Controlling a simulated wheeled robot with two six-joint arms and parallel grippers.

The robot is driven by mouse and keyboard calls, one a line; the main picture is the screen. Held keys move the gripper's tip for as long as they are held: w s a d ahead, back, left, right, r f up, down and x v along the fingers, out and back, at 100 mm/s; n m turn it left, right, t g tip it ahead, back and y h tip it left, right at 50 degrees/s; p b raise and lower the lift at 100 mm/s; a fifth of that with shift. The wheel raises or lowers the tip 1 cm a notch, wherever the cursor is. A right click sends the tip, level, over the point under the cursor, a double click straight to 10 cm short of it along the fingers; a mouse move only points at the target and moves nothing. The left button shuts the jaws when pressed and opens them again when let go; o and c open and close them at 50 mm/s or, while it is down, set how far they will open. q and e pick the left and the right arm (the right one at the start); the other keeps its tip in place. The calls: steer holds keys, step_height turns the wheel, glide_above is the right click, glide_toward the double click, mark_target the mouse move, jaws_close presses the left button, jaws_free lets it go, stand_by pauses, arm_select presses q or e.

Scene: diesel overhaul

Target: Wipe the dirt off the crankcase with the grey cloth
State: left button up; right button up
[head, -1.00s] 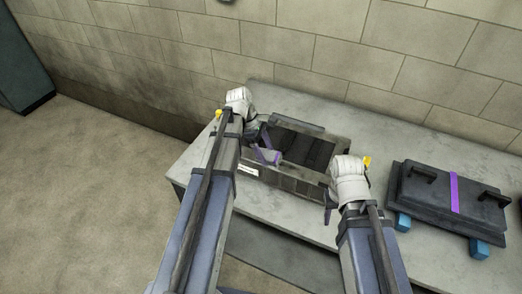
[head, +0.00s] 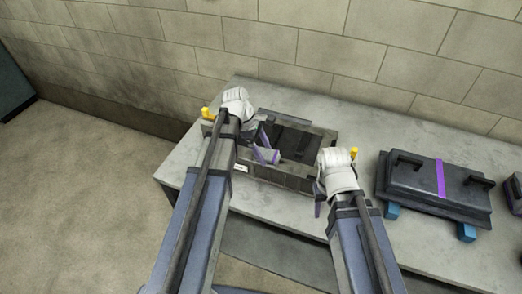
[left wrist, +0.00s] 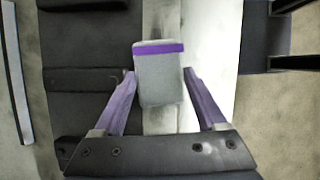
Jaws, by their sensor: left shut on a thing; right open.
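The crankcase (head: 283,179) is a dark grey, open-topped box on the grey bench, below and between my arms in the head view. My left gripper (left wrist: 159,73) is shut on the grey cloth (left wrist: 158,88), a pad-like grey piece with a purple stripe. In the head view the left gripper (head: 266,150) is over the left part of the crankcase; whether the cloth touches it I cannot tell. My right gripper (head: 319,194) is open and empty at the crankcase's right end, partly hidden by its wrist. I cannot make out the dirt clearly.
A dark lid-like part (head: 415,180) with two handles and a purple stripe stands on blue blocks (head: 466,232) to the right. The bench (head: 375,140) is clear behind, up to the block wall (head: 300,50).

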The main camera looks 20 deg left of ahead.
mark_target(284, 164)
arm_select(q)
steer(key=shift+s+d, duration=0.1)
steer(key=shift+d, duration=1.25)
steer(key=shift+d, duration=0.1)
steer(key=shift+s+d+f, duration=0.1)
steer(key=shift+s+d, duration=0.1)
steer(key=shift+d, duration=1.25)
steer(key=shift+d, duration=0.1)
